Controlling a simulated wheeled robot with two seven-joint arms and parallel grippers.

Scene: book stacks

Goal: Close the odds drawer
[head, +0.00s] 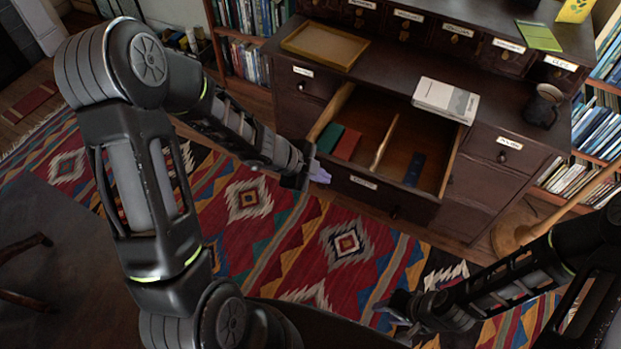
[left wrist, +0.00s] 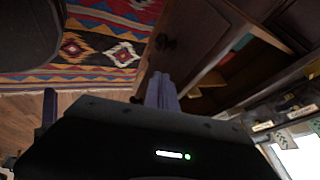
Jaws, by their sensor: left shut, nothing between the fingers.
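The open drawer (head: 362,188) sticks out of the dark wooden cabinet, with a label on its front too small to read. A divider splits it; green and red books lie on the left and a blue one on the right. My left gripper (head: 320,172) is shut and empty by the drawer's front left corner; I cannot tell if it touches. In the left wrist view its pale fingers (left wrist: 161,92) point towards the cabinet and drawer (left wrist: 235,70). My right gripper (head: 393,312) is low over the rug, away from the drawer; its finger gap is unclear.
A white book (head: 446,98) lies at the cabinet top's front edge, above the drawer. Bookshelves flank the cabinet. The patterned rug (head: 290,240) in front is clear.

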